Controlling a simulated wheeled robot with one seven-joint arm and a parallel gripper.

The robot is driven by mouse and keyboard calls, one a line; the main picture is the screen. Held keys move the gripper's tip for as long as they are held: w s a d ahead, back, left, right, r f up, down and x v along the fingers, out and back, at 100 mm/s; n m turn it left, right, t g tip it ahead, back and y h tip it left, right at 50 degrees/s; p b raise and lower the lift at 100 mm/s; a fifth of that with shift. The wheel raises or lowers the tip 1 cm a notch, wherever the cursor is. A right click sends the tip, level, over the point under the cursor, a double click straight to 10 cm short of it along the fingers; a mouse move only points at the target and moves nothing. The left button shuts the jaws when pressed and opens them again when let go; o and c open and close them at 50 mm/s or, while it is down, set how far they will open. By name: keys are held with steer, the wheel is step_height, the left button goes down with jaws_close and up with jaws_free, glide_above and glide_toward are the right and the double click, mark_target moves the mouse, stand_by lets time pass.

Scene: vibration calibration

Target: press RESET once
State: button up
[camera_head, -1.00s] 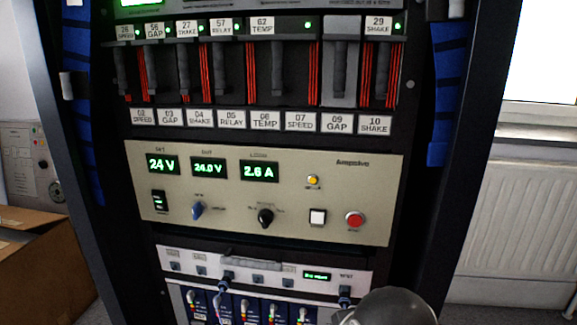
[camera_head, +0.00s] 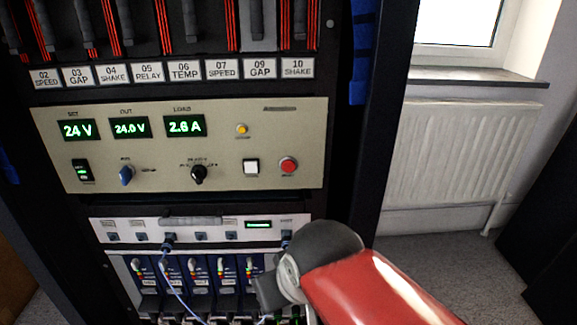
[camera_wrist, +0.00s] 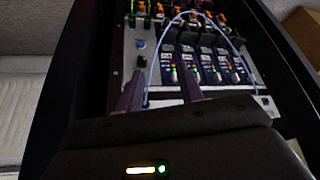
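A beige power panel (camera_head: 225,182) in the head view carries a white square button (camera_head: 251,167), a red round button (camera_head: 288,166) and a small yellow button or lamp (camera_head: 242,129). The small labels are too blurred for me to read which one is RESET. My gripper shows in the wrist view (camera_wrist: 160,88) with two dark fingers apart and nothing seen between them. It is over the lower rack modules, below the beige panel. In the head view my arm covers the lower right of the rack, and the fingertips are hard to make out there.
A pale connector strip (camera_head: 210,233) with a blue cable (camera_head: 172,275) lies under the panel, above modules with coloured lights. Labelled slots (camera_head: 184,70) are above. A radiator (camera_head: 462,155) stands to the right, with open floor before it.

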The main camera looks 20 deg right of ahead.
jaws_close()
stand_by(1.5)
